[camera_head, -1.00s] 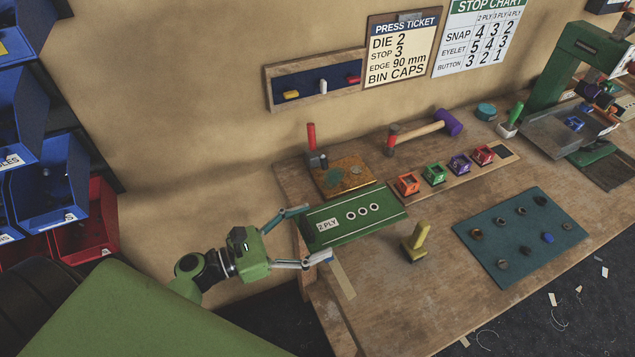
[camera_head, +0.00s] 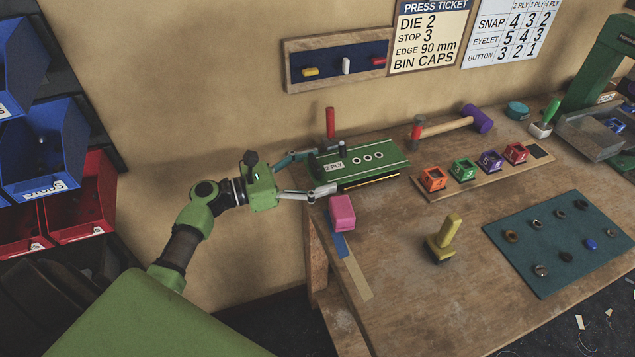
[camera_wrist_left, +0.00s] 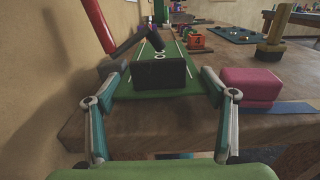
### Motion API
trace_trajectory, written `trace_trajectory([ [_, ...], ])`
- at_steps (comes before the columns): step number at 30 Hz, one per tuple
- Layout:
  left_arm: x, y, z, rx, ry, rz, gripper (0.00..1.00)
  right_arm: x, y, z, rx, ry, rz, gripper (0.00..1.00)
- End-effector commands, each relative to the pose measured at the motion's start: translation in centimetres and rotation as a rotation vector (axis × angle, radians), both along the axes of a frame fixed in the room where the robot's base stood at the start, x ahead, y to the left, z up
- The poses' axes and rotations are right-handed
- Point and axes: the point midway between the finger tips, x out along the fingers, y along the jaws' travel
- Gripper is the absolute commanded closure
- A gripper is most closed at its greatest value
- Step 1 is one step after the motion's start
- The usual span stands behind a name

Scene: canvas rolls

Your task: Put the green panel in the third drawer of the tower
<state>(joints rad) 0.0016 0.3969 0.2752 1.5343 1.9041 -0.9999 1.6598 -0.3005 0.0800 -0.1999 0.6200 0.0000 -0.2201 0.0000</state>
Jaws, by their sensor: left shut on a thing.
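The panel's underside is hidden. My right gripper is not in view. I cannot make out a drawer tower in these frames.
A pink block (camera_head: 342,212) stands close by the lower finger. A red-handled tool (camera_head: 330,123) stands behind the panel. A yellow-handled stamp (camera_head: 444,238), small coloured boxes and a teal mat (camera_head: 545,270) are to the right. Blue bins (camera_head: 45,150) and red bins (camera_head: 80,212) are at the left.

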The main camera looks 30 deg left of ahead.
Motion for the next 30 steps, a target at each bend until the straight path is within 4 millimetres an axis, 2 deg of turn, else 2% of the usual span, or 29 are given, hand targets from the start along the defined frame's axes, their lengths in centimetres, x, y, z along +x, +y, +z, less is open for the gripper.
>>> trace_trajectory([
  [1,0.02,0.02,-1.20,-0.001,-0.002,0.001,0.47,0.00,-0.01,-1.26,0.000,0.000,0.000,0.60],
  [2,0.02,0.03,-1.43,-0.001,-0.002,0.001,0.47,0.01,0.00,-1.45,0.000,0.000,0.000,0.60],
  [15,0.00,0.02,-1.81,-0.001,-0.002,0.001,0.47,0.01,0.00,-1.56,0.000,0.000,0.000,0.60],
  [16,0.00,0.02,-1.78,0.000,-0.001,0.001,0.19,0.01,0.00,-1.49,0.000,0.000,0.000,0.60],
  [18,-0.01,0.01,-1.73,0.000,-0.001,0.001,0.07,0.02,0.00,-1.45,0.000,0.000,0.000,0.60],
  [30,-0.01,0.02,-1.91,0.002,-0.003,0.001,0.07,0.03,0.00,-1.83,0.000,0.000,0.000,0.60],
])
